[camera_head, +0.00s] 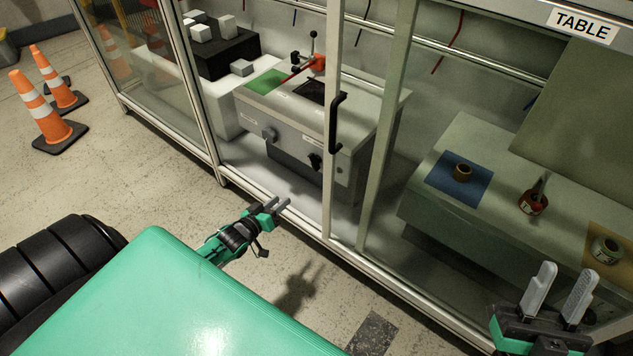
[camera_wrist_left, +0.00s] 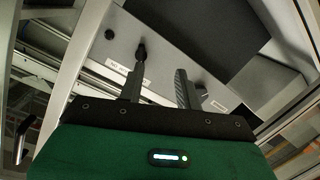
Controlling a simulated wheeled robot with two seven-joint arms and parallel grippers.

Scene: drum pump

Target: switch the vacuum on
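A grey machine (camera_head: 300,125) stands behind the front of the framed enclosure in the head view. Its front has a grey knob (camera_head: 268,134) at left and a black knob (camera_head: 315,160) at right; I cannot read which is the vacuum switch. My left gripper (camera_head: 282,203) is open and empty, low in front of the machine and apart from it. The left wrist view shows its two fingers apart (camera_wrist_left: 162,65) before a grey panel (camera_wrist_left: 185,45) with a small dark round part (camera_wrist_left: 109,34) and labels. My right gripper (camera_head: 560,282) is open and empty at the lower right.
A black handle (camera_head: 337,120) is on an upright frame post in front of the machine. A workbench (camera_head: 470,140) with tape rolls and a bottle-like item stands right, behind glass. Orange cones (camera_head: 47,108) stand left. The bottom frame rail (camera_head: 300,222) lies by my left gripper.

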